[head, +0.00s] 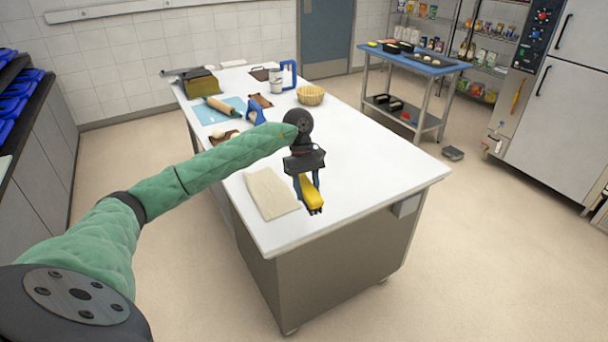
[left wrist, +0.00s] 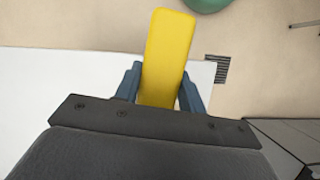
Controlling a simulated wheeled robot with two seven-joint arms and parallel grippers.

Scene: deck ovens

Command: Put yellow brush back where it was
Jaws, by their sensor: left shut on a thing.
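The yellow brush (head: 310,190) is in my left gripper (head: 312,208), above the right front part of the white table (head: 370,195). In the left wrist view the brush (left wrist: 168,55) stands out between the two blue fingers of the left gripper (left wrist: 160,88), which are shut on it. Its far end reaches past the table edge in that view. The gap between the brush and the tabletop is hard to tell. My right gripper is in neither view.
A beige cloth (head: 271,193) lies left of the gripper on the table. Farther back are a wicker basket (head: 311,95), a blue mat (head: 213,112), a rolling pin (head: 219,106) and a white can (head: 275,80). A blue-topped table (head: 425,64) stands at the back right. The table's right front is clear.

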